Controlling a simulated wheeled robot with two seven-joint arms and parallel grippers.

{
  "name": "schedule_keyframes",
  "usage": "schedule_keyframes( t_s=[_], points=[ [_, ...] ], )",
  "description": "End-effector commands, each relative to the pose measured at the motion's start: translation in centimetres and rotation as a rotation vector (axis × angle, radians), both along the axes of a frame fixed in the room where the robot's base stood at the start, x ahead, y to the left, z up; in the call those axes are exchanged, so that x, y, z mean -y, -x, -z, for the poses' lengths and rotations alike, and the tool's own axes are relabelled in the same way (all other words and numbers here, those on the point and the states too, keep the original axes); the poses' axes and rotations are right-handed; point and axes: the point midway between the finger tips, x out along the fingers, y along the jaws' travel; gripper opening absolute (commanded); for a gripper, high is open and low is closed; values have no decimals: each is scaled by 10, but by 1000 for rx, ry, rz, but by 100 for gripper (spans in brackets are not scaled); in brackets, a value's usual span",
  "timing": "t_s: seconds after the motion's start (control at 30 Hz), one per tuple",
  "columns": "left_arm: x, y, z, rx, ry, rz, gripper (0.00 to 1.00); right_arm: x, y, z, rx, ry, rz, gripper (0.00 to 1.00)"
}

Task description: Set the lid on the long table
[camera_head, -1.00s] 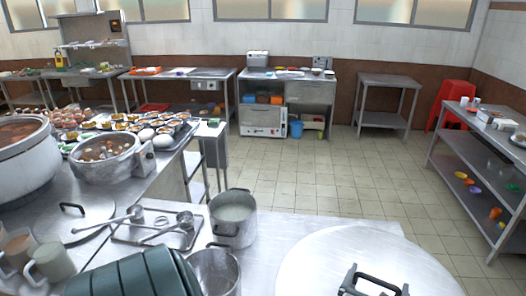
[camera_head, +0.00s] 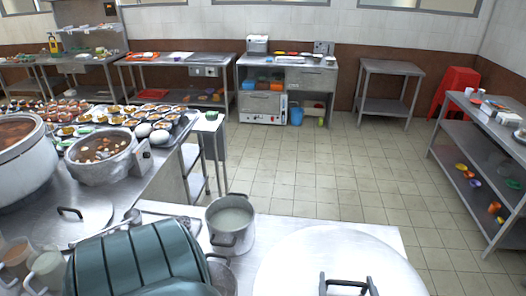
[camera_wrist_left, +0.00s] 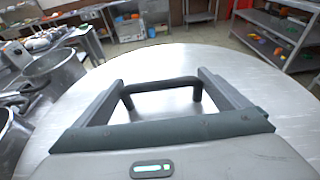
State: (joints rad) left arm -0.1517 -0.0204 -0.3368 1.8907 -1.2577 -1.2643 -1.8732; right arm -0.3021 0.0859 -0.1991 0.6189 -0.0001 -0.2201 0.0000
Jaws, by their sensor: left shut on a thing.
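A large round pale metal lid (camera_head: 300,255) fills the lower right of the head view, with its black handle (camera_head: 348,281) near the bottom edge. In the left wrist view the lid (camera_wrist_left: 255,75) spreads under my left gripper (camera_wrist_left: 160,92). The two grey fingers are at the two ends of the black bar handle (camera_wrist_left: 160,86), shut on it. In the head view only the fingertips of my left gripper (camera_head: 347,288) show at the handle. The lid overlaps the front steel table (camera_head: 285,225); I cannot tell its height above it. My right gripper is out of view.
A steel pot (camera_head: 230,222) stands left of the lid. A smaller lid (camera_head: 85,222) lies on the left table beside a large soup pot (camera_head: 25,160) and a smaller soup pot (camera_head: 103,160). A shelved table (camera_head: 480,135) stands at the right. The tiled floor (camera_head: 320,165) between is open.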

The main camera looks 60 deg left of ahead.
Motion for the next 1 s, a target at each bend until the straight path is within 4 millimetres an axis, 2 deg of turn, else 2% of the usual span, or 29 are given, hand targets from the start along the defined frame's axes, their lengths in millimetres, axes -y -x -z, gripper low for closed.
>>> schedule_keyframes(
  t_s=[0.2, 0.37, 0.6, 1.0],
  points=[
    [-1, -2, -1, 4, -2, 0, 40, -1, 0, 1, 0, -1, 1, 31],
    [-5, -6, 5, 4, -2, 0, 40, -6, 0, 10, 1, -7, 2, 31],
    [-21, -24, 22, 6, -3, 0, 40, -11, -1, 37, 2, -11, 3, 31],
    [-51, -58, 49, 6, -3, 0, 40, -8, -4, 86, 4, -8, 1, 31]
  ],
)
